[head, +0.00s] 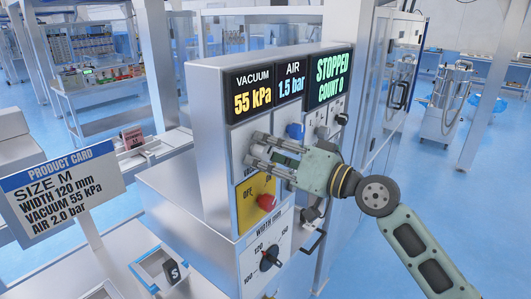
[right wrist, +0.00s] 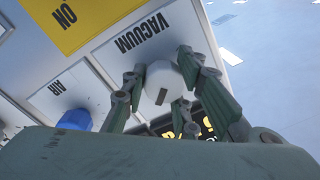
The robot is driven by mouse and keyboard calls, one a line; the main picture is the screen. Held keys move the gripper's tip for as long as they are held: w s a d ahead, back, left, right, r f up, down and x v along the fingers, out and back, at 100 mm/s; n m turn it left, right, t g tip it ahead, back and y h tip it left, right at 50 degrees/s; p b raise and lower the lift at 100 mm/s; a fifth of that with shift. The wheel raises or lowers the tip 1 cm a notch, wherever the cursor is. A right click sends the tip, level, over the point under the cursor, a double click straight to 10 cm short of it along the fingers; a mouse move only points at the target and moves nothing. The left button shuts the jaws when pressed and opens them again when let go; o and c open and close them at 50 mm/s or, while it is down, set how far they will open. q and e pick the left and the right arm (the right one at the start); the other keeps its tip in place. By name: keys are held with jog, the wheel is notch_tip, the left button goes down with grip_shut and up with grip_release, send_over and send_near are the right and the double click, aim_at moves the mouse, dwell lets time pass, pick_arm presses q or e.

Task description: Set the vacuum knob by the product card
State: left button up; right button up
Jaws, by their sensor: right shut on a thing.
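The product card (head: 58,192) at the left reads size M, width 120 mm, vacuum 55 kPa, air 2.0 bar. The vacuum display (head: 253,95) on the control panel reads 55 kPa. My right gripper (head: 257,151) is at the panel below that display, its fingers around the vacuum knob. The right wrist view shows the white vacuum knob (right wrist: 168,84) between the fingers, by the VACUUM label, with a dark mark on its face. My left gripper is not in view.
A blue air knob (head: 294,131) sits close to the right of my gripper, under the 1.5 bar air display (head: 290,83). A red switch (head: 266,201) on a yellow plate and a black width knob (head: 270,258) are below. The right display (head: 329,78) reads STOPPED, COUNT 0.

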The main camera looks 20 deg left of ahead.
jog(key=shift+w+d+f, duration=0.1)
jog(key=shift+w+f, duration=0.1)
jog(key=o, duration=0.8)
jog(key=shift+o, duration=1)
jog(key=shift+w, duration=0.15)
jog(key=shift+s+d, duration=0.1)
jog(key=shift+s, duration=0.1)
jog(key=v, duration=1.2)
jog(key=shift+w, duration=0.1)
